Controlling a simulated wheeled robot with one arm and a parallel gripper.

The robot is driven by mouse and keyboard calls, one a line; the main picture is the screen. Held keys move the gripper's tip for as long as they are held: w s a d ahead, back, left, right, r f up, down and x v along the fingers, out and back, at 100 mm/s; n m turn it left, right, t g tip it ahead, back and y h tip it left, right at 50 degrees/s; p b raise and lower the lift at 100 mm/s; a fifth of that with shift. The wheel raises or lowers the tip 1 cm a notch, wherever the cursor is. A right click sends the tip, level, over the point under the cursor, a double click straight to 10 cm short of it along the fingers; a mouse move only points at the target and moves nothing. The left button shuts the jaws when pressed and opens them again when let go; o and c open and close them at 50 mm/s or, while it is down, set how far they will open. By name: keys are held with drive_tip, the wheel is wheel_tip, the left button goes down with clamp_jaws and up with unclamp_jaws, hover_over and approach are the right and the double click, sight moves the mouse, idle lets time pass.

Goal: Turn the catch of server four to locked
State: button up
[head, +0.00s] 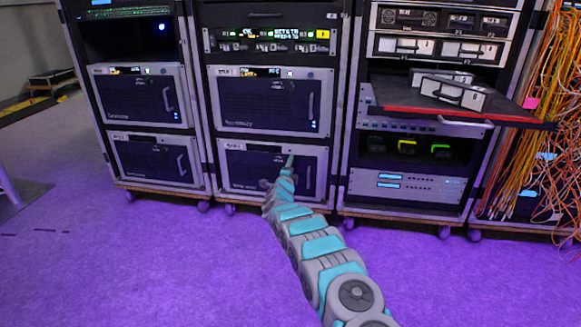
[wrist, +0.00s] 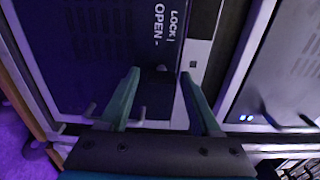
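The lower server in the middle rack (head: 235,168) has a dark front panel, and its small name label is too small to read. My gripper (head: 290,160) is in front of this panel, near its upper right part. In the wrist view my gripper (wrist: 160,76) is open, with its teal fingers apart on either side of a small dark block (wrist: 158,84), apparently the catch. Printed "LOCK |" and "OPEN -" markings (wrist: 166,24) are just beyond it, turned sideways. I cannot tell which way the catch points or whether the fingers touch it.
Another server (head: 265,100) sits directly above in the same rack. A bar handle (wrist: 115,118) stands out near my fingers in the wrist view. At right, a shelf (head: 400,107) juts from its rack and orange cables (head: 545,110) hang. The purple floor (head: 150,260) in front is clear.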

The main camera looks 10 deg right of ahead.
drive_tip(key=shift+o, duration=0.6)
drive_tip(key=v, duration=0.7)
drive_tip(key=shift+s+p, duration=0.35)
drive_tip(key=shift+a+r, duration=0.1)
drive_tip(key=shift+r, duration=0.1)
